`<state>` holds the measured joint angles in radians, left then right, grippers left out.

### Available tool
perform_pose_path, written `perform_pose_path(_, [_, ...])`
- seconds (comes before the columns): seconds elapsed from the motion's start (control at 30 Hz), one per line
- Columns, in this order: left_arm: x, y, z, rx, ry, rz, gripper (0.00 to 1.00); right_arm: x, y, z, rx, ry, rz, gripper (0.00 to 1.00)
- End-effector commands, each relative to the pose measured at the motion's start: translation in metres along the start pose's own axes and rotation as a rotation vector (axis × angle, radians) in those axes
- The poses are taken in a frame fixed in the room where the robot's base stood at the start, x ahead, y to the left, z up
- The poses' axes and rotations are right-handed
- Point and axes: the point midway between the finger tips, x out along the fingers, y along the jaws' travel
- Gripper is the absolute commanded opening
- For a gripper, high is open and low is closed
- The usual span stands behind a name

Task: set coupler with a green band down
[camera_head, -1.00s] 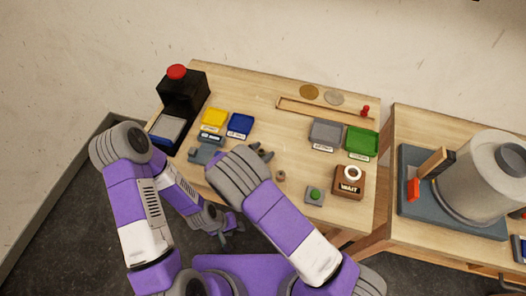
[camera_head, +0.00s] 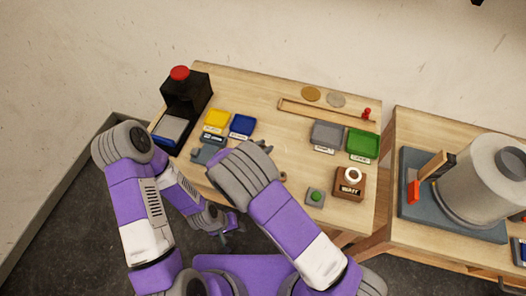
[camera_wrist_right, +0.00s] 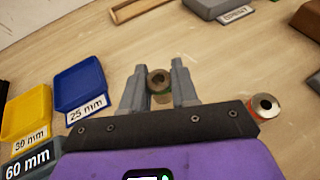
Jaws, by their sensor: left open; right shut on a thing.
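In the right wrist view a small metal coupler with a hole in its top (camera_wrist_right: 158,80) sits between the fingers of my right gripper (camera_wrist_right: 160,90), which is shut on it. A greenish part shows low on this coupler. In the head view my right gripper (camera_head: 266,148) is over the table, mostly hidden behind its own wrist, and the held coupler is hidden. Another coupler, with an orange-red band (camera_wrist_right: 264,106), stands on the table to the right of the gripper. My left gripper (camera_head: 226,232) is open and empty, low in front of the table edge.
Yellow (camera_head: 215,119) and blue (camera_head: 241,124) labelled bins lie left of my right gripper. The table's middle is clear.

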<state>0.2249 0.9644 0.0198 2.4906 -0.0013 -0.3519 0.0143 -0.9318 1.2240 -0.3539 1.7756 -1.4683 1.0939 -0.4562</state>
Motion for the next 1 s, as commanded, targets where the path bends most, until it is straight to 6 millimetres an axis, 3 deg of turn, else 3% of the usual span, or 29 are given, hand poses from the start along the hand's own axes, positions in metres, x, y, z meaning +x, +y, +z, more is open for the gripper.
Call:
perform_pose_path(0.03, [-0.004,0.002,0.0,0.0,0.0,0.0,0.43,-0.005,0.0,0.013,0.005,0.0,0.0,0.0])
perform_pose_path(0.2, [-0.01,0.004,0.0,0.0,0.0,0.0,0.43,-0.017,0.0,0.042,0.003,-0.001,0.0,0.0])
perform_pose_path(0.5, [-0.012,0.004,0.001,0.0,0.0,0.0,0.43,-0.019,-0.009,0.06,0.002,-0.003,-0.012,0.0])
perform_pose_path(0.67, [-0.011,0.004,0.001,0.0,0.0,0.0,0.43,0.004,-0.053,0.067,0.021,-0.011,-0.065,0.0])
perform_pose_path(0.8, [-0.011,0.004,0.001,0.0,0.0,0.0,0.43,0.024,-0.105,0.073,0.044,-0.011,-0.119,0.0])
perform_pose_path(1.0, [-0.012,0.004,0.001,0.0,0.0,0.0,0.43,0.036,-0.157,0.075,0.068,-0.002,-0.17,0.0])
